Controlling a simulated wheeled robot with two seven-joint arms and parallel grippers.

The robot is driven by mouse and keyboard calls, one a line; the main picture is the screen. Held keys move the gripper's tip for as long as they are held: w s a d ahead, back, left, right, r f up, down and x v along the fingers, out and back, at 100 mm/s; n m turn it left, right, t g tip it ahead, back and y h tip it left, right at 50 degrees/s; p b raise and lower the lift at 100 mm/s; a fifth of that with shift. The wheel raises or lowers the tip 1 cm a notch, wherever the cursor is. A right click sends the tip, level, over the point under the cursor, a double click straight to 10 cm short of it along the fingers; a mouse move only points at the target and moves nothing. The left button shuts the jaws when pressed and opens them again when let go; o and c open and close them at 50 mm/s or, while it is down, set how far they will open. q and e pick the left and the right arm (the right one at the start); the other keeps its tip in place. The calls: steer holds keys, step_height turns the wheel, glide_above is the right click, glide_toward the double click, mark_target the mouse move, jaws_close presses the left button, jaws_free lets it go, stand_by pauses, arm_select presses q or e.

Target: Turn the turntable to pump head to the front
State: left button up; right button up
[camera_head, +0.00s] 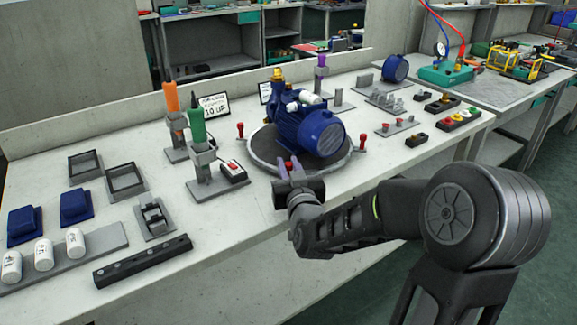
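The round grey turntable (262,148) lies on the bench with a dark top and a pale rim. A blue pump (316,132) sits on it. Its round motor end faces the front right, and the pump head with a brass fitting (278,75) is at the back left. Red knobs stand at the rim on the left (240,129) and right (362,141). My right gripper (290,167) is at the front rim, its fingers on either side of a small red knob. I cannot tell whether they grip it. My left gripper is out of view.
An orange-handled tool (171,98) and a green-handled tool (197,120) stand in holders left of the turntable. A black-and-white sign (214,106) stands behind them. Blue blocks, white cylinders (75,242) and a dark bar (143,261) occupy the left. Small parts lie to the right.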

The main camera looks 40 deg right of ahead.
jaws_close()
stand_by(0.9)
